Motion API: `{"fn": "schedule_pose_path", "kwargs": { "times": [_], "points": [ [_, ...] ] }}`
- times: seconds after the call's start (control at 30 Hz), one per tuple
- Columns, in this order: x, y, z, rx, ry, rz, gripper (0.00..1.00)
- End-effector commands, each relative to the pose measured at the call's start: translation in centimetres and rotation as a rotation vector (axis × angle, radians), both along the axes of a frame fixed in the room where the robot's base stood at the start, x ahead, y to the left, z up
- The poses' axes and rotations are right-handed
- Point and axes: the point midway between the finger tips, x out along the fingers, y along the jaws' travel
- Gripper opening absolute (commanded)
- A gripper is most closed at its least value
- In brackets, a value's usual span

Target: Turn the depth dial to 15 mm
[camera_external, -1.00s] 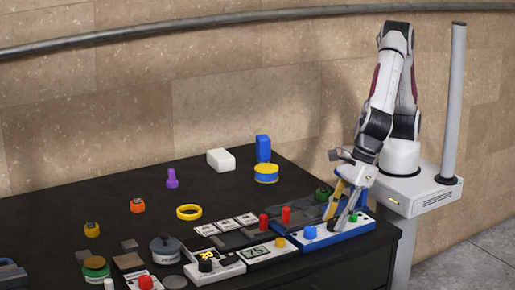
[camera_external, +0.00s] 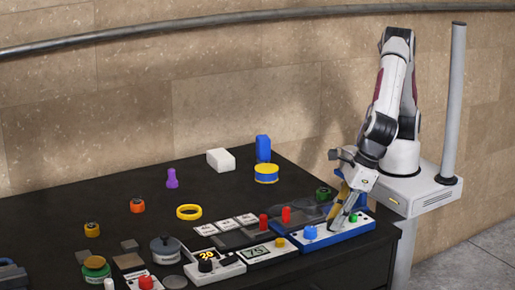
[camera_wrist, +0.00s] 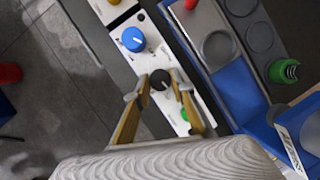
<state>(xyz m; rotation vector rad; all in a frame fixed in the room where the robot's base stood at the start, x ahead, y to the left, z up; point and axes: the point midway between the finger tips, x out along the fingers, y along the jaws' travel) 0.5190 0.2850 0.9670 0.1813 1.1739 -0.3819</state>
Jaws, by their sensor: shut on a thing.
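A white panel with a blue base (camera_external: 338,234) stands at the table's front right corner. It carries a blue dial (camera_wrist: 134,39) with a white pointer line, a black dial (camera_wrist: 160,79) with a light mark, and a green button (camera_wrist: 184,115). The blue dial also shows in the external view (camera_external: 310,233). My gripper (camera_wrist: 159,84) points down over the panel, its two yellow fingers either side of the black dial and shut on it. In the external view my gripper (camera_external: 338,222) partly hides that dial. I cannot read the scale around either dial.
Left of the panel, a unit with a display (camera_external: 258,252) and one with a black knob (camera_external: 205,265) stand close by.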

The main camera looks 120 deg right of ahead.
Motion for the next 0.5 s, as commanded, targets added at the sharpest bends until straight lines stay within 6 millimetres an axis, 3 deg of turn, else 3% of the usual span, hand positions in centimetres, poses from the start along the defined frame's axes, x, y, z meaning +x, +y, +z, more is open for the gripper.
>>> {"fn": "schedule_pose_path", "kwargs": {
  "times": [0.47, 0.5],
  "points": [
    [-0.02, 0.0, -0.01, -0.002, 0.001, -0.07, 0.02],
    [-0.02, 0.0, -0.01, -0.002, 0.001, -0.07, 0.26]
  ]
}}
